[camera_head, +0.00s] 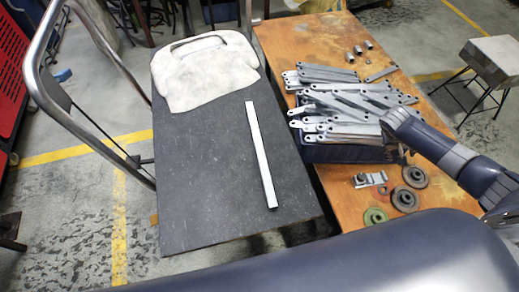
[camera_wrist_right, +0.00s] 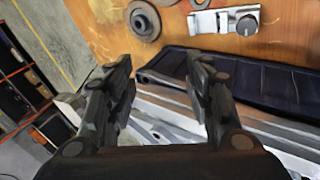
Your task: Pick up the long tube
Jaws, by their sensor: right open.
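The long tube (camera_head: 261,155) is a straight, pale silver bar with a square section. The tube does not show in the right wrist view. My left gripper is not in view.
The brackets are piled on a dark blue bin (camera_head: 345,153) on a worn wooden table (camera_head: 285,45). Discs (camera_head: 404,198) and a metal clamp (camera_head: 369,180) lie nearer. The cart has a tubular handle (camera_head: 38,75) at left.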

